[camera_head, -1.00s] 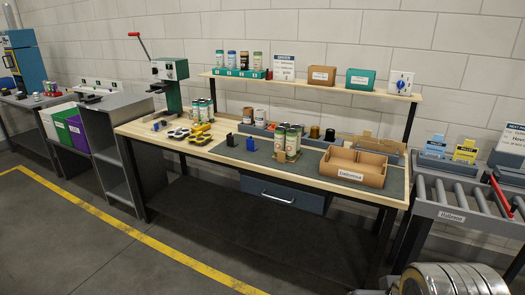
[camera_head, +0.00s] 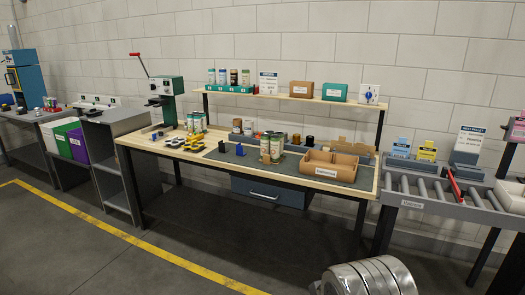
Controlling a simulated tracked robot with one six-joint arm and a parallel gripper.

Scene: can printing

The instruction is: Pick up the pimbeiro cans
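Several cans stand in the camera_head view, but their labels are too small to read, so I cannot tell which are pimbeiro. A close group of pale cans with green tops (camera_head: 271,147) stands upright on the dark mat of the workbench. Another group of pale cans (camera_head: 196,122) stands further left on the wooden top. A green tray (camera_head: 230,89) on the shelf holds several cans of different colours. Brown-and-white cans (camera_head: 242,127) stand at the back of the bench. My gripper is not in view.
A labelled cardboard bin (camera_head: 330,168) sits right of the central cans. A green lever press (camera_head: 167,93) and yellow-black items (camera_head: 189,141) are at the bench's left. A roller conveyor (camera_head: 450,190) adjoins on the right. The floor (camera_head: 60,245) in front is mostly clear.

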